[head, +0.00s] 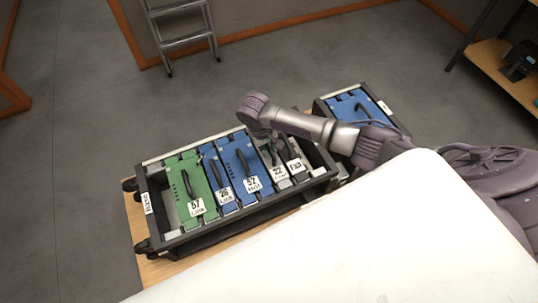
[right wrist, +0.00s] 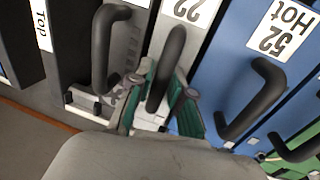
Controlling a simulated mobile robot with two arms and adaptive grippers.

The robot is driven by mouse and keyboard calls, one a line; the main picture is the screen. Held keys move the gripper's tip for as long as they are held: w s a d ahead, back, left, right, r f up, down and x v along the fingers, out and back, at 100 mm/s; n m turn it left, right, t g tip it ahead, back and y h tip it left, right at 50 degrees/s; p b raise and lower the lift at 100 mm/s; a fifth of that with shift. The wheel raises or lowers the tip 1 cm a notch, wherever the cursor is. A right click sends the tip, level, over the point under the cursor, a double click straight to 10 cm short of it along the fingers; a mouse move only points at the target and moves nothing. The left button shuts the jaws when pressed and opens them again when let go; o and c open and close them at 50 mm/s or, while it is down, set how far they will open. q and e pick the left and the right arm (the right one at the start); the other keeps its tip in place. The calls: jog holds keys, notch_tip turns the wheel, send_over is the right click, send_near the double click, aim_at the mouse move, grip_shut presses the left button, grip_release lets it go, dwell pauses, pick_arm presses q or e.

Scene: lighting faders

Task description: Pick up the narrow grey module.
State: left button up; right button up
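Two slim grey modules stand side by side in the rack: one labelled 22 (head: 278,173), and another (head: 296,165) to its right, its label unreadable. I cannot tell surely which is narrower. My right gripper (head: 268,137) is over the grey modules. In the right wrist view its green-padded fingers (right wrist: 164,98) stand on either side of the black handle (right wrist: 172,50) of module 22 (right wrist: 190,12). The fingers are close to the handle; whether they grip it is unclear. The other grey module's handle (right wrist: 102,45) is just left of them. My left gripper is not in view.
The dark rack (head: 148,200) also holds a green module (head: 184,177), a slim blue module (head: 214,178) and blue module 52 (head: 238,163). A second case (head: 388,108) with a blue module stands behind my right arm. A stepladder (head: 182,38) stands at the back.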

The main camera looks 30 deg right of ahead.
grip_shut()
jog(key=shift+w+r, duration=0.15)
notch_tip(320, 180, up, 9)
jog(key=shift+r+b, duration=0.2)
jog(key=shift+b, duration=0.3)
notch_tip(320, 180, up, 7)
jog(key=p, duration=0.8)
jog(key=shift+p, duration=0.3)
